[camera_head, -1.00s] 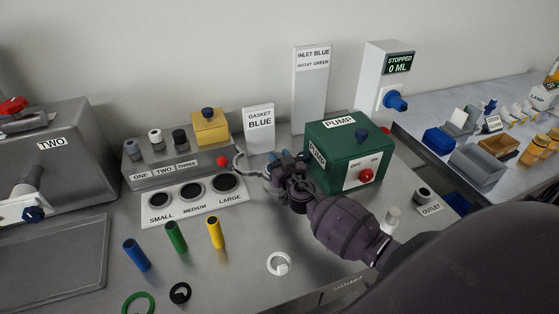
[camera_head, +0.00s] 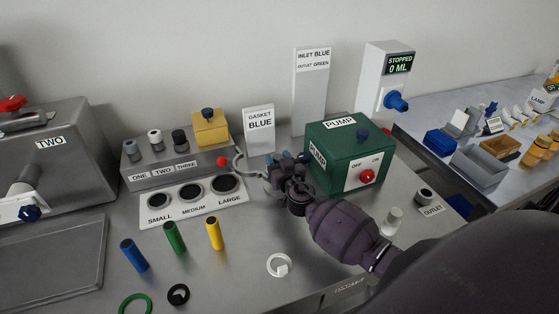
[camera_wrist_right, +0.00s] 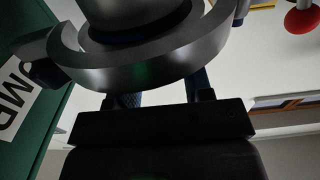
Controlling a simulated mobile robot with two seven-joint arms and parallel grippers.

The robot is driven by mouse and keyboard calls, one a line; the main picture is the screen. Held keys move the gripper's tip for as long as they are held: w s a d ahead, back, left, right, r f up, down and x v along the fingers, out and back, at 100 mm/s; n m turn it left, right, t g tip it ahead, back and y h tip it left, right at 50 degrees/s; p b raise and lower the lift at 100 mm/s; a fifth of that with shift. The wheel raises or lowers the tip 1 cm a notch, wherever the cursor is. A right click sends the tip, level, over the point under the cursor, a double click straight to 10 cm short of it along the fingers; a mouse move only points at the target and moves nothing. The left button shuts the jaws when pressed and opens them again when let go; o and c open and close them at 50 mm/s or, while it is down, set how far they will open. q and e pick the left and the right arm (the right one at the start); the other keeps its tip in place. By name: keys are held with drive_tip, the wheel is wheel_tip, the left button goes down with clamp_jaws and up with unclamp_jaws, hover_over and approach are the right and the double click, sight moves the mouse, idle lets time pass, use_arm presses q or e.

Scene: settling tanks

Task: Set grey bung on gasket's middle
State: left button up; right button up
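My right gripper (camera_head: 279,163) is at the left side of the green pump, over a curved grey metal fitting (camera_head: 241,164). In the right wrist view a broad grey ring (camera_wrist_right: 165,65) and a grey rounded body (camera_wrist_right: 140,14) above it hide the fingertips. A thin dark-blue layer shows between these two, which could be a gasket. The finger bases stand apart. I cannot tell whether they grip anything, or which part is the grey bung. Loose rings lie on the bench: white (camera_head: 279,265), black (camera_head: 178,294) and green (camera_head: 136,303). My left gripper is out of view.
The green pump (camera_head: 330,160) stands close to the right of my gripper, a sign reading GASKET BLUE (camera_head: 259,120) behind it. A grey rack (camera_head: 190,173) and a SMALL, MEDIUM, LARGE plate (camera_head: 178,212) are at left. A red ball (camera_head: 222,161) is near.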

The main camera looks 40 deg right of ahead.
drive_tip(key=shift+o, duration=0.6)
drive_tip(key=shift+s+f+g, duration=0.25)
drive_tip(key=shift+f+g, duration=0.05)
drive_tip(key=shift+f, duration=0.3)
drive_tip(key=shift+d, duration=0.1)
drive_tip(key=shift+d+r+p, duration=0.1)
drive_tip(key=shift+r+p, duration=0.45)
drive_tip(key=shift+p, duration=0.4)
drive_tip(key=shift+s, duration=0.3)
drive_tip(key=b+v, duration=0.1)
drive_tip(key=v, duration=1)
drive_tip(key=shift+b, duration=0.4)
drive_tip(key=shift+r, duration=0.1)
